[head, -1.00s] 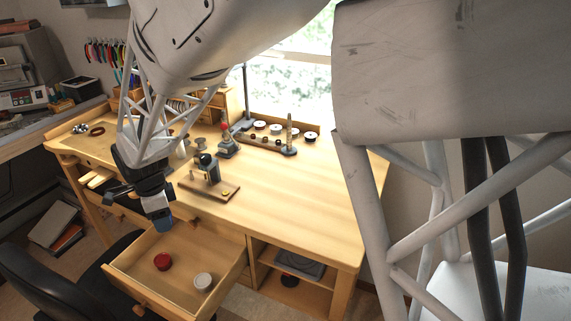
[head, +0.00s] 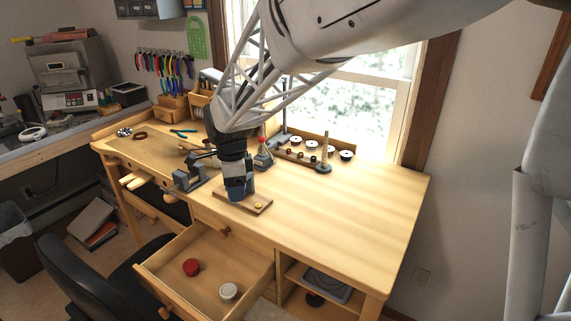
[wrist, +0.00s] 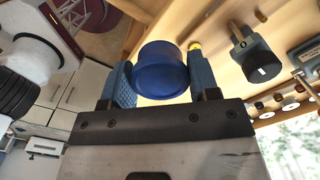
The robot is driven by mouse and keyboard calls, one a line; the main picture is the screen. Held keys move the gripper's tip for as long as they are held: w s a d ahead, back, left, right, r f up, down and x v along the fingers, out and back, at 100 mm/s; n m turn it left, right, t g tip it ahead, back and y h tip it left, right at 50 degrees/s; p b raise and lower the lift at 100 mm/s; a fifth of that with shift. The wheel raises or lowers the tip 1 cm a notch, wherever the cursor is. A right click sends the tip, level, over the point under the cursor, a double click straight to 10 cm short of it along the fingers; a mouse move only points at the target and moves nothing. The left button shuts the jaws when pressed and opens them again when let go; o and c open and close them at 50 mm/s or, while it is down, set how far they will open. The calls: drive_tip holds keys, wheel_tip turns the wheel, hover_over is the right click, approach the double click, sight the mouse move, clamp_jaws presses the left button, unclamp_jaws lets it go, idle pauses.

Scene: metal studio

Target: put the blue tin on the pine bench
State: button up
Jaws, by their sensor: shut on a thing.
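The blue tin (wrist: 162,70) is round and sits between the two fingers of my gripper (wrist: 160,85) in the wrist view. The fingers are shut on its sides. In the head view my gripper (head: 240,191) points down over the pine bench (head: 345,205), in front of a small wooden board. The arm and gripper hide much of the tin there. I cannot tell how far the tin is above the bench top.
A small wooden board (head: 258,210) with a yellow piece lies by my gripper. A grey vise (head: 188,177) is left of it. The open drawer (head: 205,284) holds a red tin (head: 191,267) and a white tin (head: 228,291). The bench's right half is clear.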

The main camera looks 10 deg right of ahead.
drive_tip(key=d+m, duration=0.2)
drive_tip(key=d, duration=1.7)
drive_tip(key=f, duration=0.4)
drive_tip(key=shift+w+a+f, duration=0.1)
drive_tip(key=shift+a, duration=0.1)
drive_tip(key=shift+f, duration=0.4)
drive_tip(key=shift+w, duration=0.1)
hover_over(293, 183)
drive_tip(key=shift+w+f, duration=0.1)
drive_tip(key=shift+f, duration=0.65)
drive_tip(key=shift+f, duration=0.1)
drive_tip(key=shift+f, duration=1.65)
drive_tip(key=shift+f, duration=0.15)
